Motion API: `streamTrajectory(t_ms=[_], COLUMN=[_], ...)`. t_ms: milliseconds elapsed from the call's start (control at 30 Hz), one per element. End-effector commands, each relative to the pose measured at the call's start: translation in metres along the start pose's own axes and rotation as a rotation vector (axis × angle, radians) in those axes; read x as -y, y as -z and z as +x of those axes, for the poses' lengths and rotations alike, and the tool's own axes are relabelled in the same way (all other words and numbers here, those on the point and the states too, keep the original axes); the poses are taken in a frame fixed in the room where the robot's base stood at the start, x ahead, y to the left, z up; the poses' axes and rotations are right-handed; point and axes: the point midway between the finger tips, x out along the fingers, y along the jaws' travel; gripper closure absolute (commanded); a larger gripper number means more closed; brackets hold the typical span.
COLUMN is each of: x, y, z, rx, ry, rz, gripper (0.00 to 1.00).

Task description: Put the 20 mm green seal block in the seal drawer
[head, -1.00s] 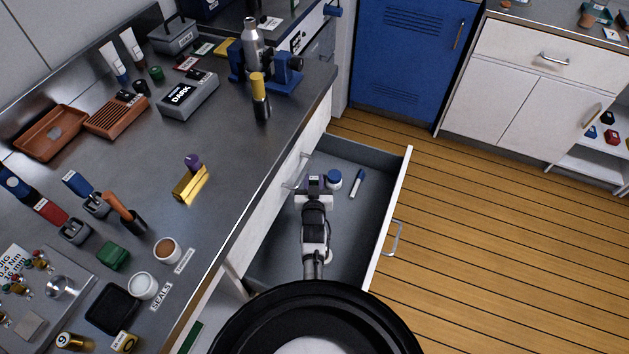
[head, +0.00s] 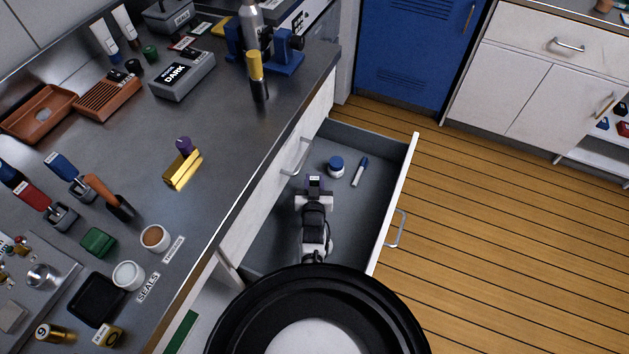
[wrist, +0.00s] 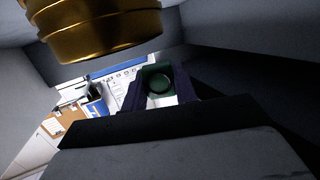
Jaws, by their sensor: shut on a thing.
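The seal drawer (head: 385,215) stands open below the bench, with a grey inside and a white front. My gripper (head: 315,184) is over its inside, left of and nearer than a blue-capped jar; its height above the drawer floor is hard to judge. In the wrist view my gripper (wrist: 158,92) has dark purple fingers shut on a green block (wrist: 158,85) with a round dark mark on its face. In the head view the block is too hidden to make out.
A gold round thing (wrist: 95,28), unidentified, fills the wrist view's upper left. Drawer floor beside the pen is clear.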

Motion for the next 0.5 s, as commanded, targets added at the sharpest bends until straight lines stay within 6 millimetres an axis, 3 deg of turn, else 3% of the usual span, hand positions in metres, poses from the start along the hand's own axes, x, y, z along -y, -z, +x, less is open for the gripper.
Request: streamTrajectory(t_ms=[200, 233, 400, 500], x=[0.0, 0.0, 0.0, 0.0], y=[-0.0038, -0.0038, -0.0038, -0.0038], z=[0.0006, 0.0006, 0.0005, 0.0006], rx=[0.0, 0.0, 0.0, 0.0], ry=[0.0, 0.0, 0.0, 0.0], rz=[0.0, 0.0, 0.0, 0.0], gripper=[0.93, 0.7, 0.5, 0.5])
